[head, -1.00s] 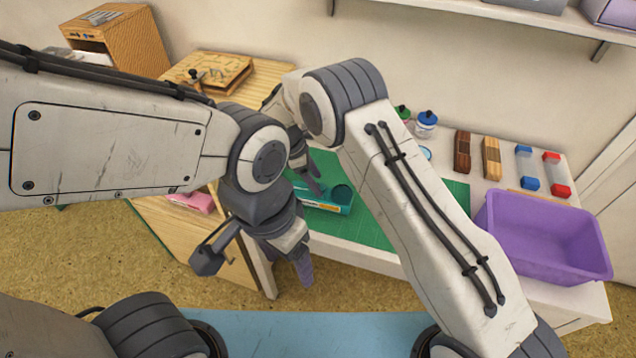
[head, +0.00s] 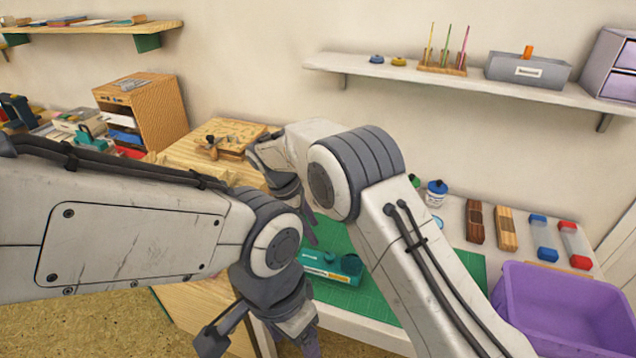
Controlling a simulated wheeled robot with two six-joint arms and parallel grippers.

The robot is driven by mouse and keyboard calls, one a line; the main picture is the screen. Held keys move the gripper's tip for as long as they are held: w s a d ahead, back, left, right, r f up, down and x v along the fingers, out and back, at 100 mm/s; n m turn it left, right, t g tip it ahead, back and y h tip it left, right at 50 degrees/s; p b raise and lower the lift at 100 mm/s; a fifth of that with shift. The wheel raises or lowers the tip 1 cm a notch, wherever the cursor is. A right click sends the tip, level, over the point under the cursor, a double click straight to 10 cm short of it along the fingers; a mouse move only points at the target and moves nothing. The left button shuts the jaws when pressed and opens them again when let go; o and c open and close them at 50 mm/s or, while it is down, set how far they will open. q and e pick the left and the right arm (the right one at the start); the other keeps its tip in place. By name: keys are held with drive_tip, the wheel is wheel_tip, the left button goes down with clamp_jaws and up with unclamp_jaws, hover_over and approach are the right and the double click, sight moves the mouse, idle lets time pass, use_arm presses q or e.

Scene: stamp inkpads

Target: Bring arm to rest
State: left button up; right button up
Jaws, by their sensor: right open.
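My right gripper (head: 307,228) hangs over the back of the green cutting mat (head: 355,300), near the wooden desk. It is open with nothing seen in it, and is partly hidden behind my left wrist. My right arm bends at a high elbow in the middle of the head view. My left gripper (head: 290,345) hangs lower and nearer the camera, in front of the desk edge. Its fingertips are cut off by the lower frame edge, so I cannot tell its opening.
A teal desk item (head: 331,268) lies on the mat, close to my grippers. A purple bin (head: 515,300) stands at the right front. Two wooden blocks (head: 475,222) and two capped clear blocks (head: 544,238) lie behind it. A white shelf (head: 470,82) spans the wall.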

drive_tip(key=s+r+m+y, duration=0.2)
drive_tip(key=s+r+m, duration=0.1)
drive_tip(key=s+r, duration=0.5)
drive_tip(key=s+d+r+m+y, duration=0.1)
drive_tip(key=s+d+m, duration=0.3)
drive_tip(key=s, duration=0.8)
drive_tip(key=s+d+r+m+y, duration=0.1)
drive_tip(key=s+d+m, duration=0.3)
drive_tip(key=s, duration=0.8)
drive_tip(key=shift+d+m+y, duration=0.3)
drive_tip(key=shift+d+y, duration=0.4)
drive_tip(key=shift+d, duration=0.05)
